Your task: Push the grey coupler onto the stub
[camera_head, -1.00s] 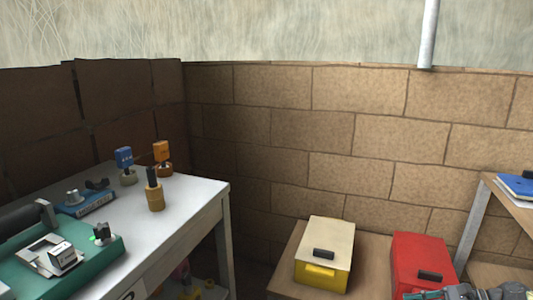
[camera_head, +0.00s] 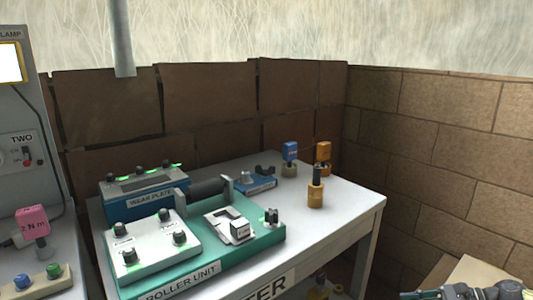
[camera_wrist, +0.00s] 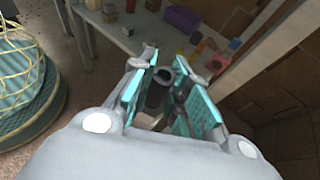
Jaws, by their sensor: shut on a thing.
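My gripper (camera_wrist: 165,88) is shut on a dark grey hollow cylinder (camera_wrist: 155,94), which looks like the grey coupler. It sits between the teal finger pads with its open end showing. In the head view only part of my arm's end shows at the bottom right, away from the table. The green roller unit (camera_head: 262,236) stands on the white table at centre left. A small dark fitting (camera_head: 272,216) with a green mark stands at its right end; I cannot tell if this is the stub. A roller and a small white block (camera_head: 240,229) are also on the unit.
A blue wear plate unit (camera_head: 146,196) stands behind the roller unit. Blue, orange and yellow-brown tools stand at the table's (camera_head: 345,215) far right. A panel with a pink tool (camera_head: 33,220) is at the left. The table's front right is clear.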

